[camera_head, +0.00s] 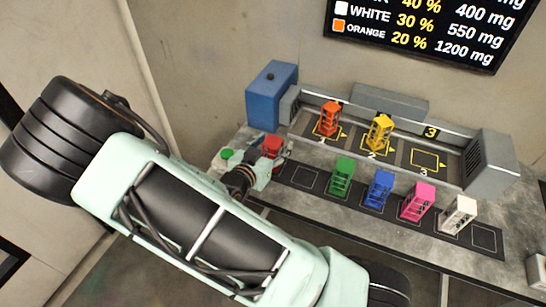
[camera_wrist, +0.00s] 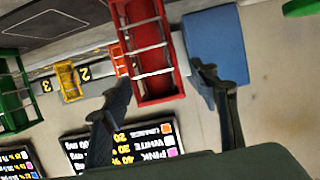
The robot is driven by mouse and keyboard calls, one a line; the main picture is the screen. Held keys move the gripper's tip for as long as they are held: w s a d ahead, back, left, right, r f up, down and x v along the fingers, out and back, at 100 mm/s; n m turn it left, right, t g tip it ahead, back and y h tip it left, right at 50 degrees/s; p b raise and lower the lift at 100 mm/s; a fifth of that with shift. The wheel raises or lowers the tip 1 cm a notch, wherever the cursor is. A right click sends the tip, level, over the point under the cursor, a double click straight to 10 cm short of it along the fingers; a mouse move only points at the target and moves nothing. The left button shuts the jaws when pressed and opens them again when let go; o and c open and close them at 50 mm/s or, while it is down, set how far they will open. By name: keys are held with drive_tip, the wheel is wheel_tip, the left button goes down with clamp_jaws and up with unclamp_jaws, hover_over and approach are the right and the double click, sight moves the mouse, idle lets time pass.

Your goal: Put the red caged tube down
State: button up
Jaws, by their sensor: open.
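The red caged tube (camera_head: 272,146) is at the left end of the dark strip on the bench in the head view. Its lower part is hidden by my gripper (camera_head: 262,166), so I cannot tell what its base rests on. In the wrist view, which is upside down, the red caged tube (camera_wrist: 152,52) appears large, ahead of my gripper (camera_wrist: 160,84). The two fingers are spread apart, one toward each side of the tube. No finger is clearly pressed on it.
An empty outlined square (camera_head: 305,178) separates red from the green (camera_head: 342,176), blue (camera_head: 381,188), pink (camera_head: 418,201) and white (camera_head: 459,214) tubes. Orange (camera_head: 330,118) and yellow (camera_head: 379,132) tubes stand at 1 and 2; spot 3 (camera_head: 427,161) is empty. A blue box (camera_head: 270,95) stands behind red.

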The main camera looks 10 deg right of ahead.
clamp_jaws()
idle(0.4)
drive_tip(key=shift+r, duration=0.2)
